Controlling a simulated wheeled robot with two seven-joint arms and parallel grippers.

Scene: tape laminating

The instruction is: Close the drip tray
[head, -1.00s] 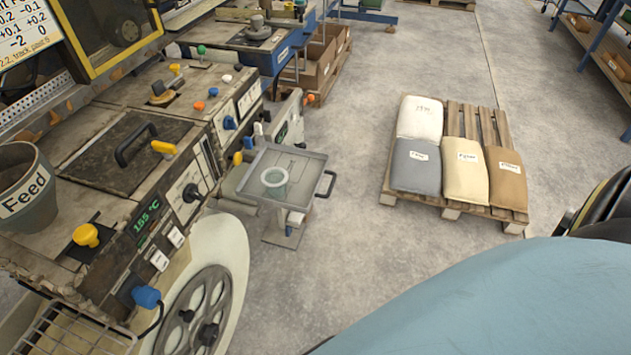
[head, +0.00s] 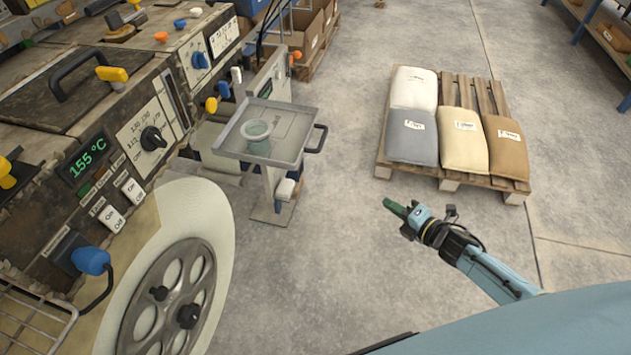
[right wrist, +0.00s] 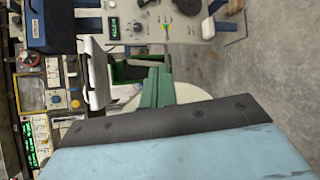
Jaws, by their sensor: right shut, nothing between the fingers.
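The drip tray appears to be the flat grey tray (head: 290,150) with a raised rim beside the machine in the head view. Its dark handle (head: 317,139) sticks out on the right side, away from the machine. The fingers also show in the right wrist view (right wrist: 156,87). My left gripper is in neither view.
The machine (head: 100,130) with knobs and a large wheel (head: 172,300) fills the left. A stand with a base plate (head: 270,213) is under the tray. A pallet (head: 450,184) with several sacks lies at the right. The floor between tray and pallet is clear.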

